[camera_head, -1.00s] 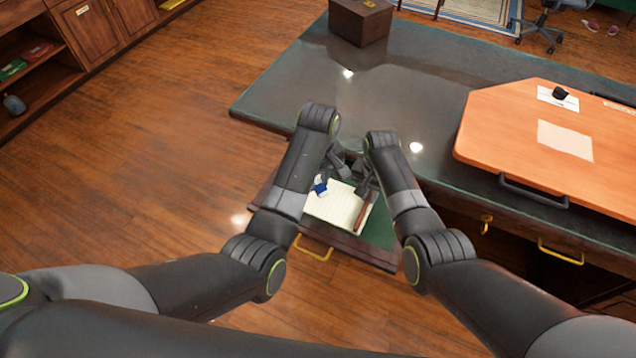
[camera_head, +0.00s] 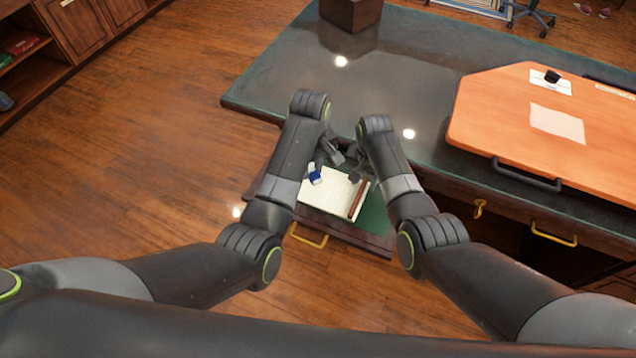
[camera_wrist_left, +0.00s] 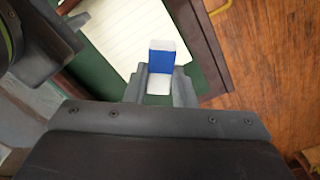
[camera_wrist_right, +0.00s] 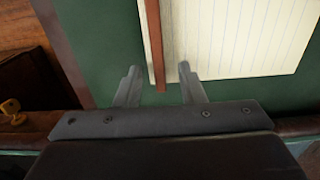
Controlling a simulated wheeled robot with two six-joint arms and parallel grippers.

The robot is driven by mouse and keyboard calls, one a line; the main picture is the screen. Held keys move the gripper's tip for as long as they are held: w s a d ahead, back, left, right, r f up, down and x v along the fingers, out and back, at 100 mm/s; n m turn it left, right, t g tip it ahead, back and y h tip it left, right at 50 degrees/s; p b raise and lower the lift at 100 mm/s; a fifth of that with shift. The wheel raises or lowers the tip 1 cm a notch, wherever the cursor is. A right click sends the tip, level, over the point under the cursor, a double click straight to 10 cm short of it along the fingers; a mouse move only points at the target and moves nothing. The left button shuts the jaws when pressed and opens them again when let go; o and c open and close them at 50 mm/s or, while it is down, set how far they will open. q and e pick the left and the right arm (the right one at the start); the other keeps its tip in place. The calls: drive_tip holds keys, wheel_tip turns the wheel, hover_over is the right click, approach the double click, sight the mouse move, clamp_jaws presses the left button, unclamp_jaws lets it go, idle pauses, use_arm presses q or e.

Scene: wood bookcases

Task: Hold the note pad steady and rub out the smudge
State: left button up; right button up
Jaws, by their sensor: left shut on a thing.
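The lined, cream note pad (camera_head: 328,196) lies in an open drawer and has a brown strip (camera_head: 357,199) along its right edge. My left gripper (camera_head: 319,170) is shut on a blue and white eraser (camera_head: 315,178), over the far left part of the pad; the eraser stands between its fingertips in the left wrist view (camera_wrist_left: 161,60). My right gripper (camera_wrist_right: 158,72) is open at the pad's far edge, with the strip's end (camera_wrist_right: 156,60) between its fingertips in the picture; I cannot tell if they touch. I see no smudge on the visible paper.
The drawer's green lining (camera_head: 374,222) is bare right of the pad. A gold handle (camera_head: 310,238) is on its front. The dark desk top (camera_head: 400,80) extends behind, with an orange board (camera_head: 500,120) at the right and a brown box (camera_head: 350,12) at the far edge.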

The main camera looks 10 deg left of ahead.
wheel_tip(320, 180, up, 12)
drive_tip(key=shift+f, duration=0.2)
idle(0.4)
